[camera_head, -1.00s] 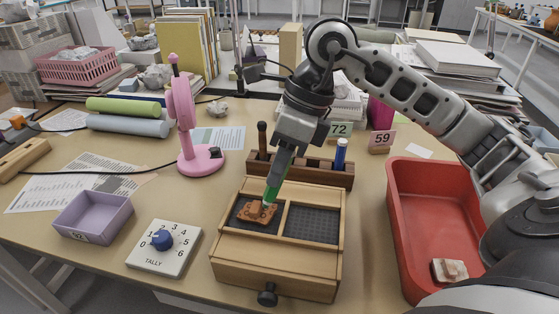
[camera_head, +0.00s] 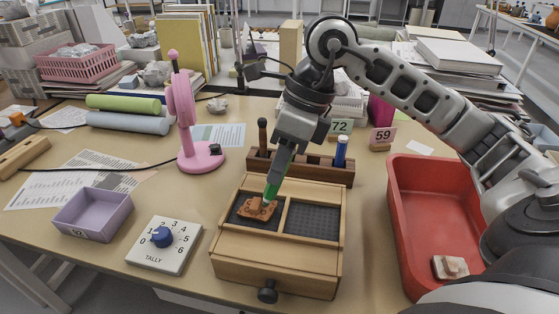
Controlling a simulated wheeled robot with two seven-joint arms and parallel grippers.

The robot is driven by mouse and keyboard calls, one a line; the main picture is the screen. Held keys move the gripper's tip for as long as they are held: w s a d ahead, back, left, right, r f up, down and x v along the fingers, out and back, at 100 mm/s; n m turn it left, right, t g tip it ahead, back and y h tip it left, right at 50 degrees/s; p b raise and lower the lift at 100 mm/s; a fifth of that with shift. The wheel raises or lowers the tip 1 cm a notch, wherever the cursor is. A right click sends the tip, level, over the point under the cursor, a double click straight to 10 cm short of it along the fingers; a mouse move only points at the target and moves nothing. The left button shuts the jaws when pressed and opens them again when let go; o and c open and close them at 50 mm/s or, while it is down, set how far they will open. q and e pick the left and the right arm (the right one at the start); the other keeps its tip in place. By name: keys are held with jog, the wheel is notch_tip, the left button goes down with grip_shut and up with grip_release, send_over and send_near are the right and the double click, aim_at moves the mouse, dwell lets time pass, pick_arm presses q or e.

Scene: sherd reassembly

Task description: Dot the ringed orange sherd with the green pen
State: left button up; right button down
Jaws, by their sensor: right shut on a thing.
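The orange sherd (camera_head: 256,209) lies in the left compartment of a wooden two-compartment box (camera_head: 270,268). A ring on it is too small to make out. My right gripper (camera_head: 278,174) is shut on the green pen (camera_head: 271,190) and holds it tilted, tip down, over the sherd's upper right part. The tip is at or just above the sherd; I cannot tell whether it touches. No dot is clear to see. My left gripper is not in view.
A pen rack (camera_head: 315,170) with a blue pen stands behind the box. A pink lamp (camera_head: 198,152) and a tally dial (camera_head: 163,245) are left, beside a purple tray (camera_head: 92,214). A red tray (camera_head: 408,225) holding a pale sherd (camera_head: 450,267) is right.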

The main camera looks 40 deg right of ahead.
jog(key=shift+f+b, duration=0.65)
jog(key=shift+f, duration=0.1)
dwell(1.4)
jog(key=shift+r, duration=0.1)
jog(key=shift+r+p, duration=2.85)
jog(key=shift+r, duration=0.55)
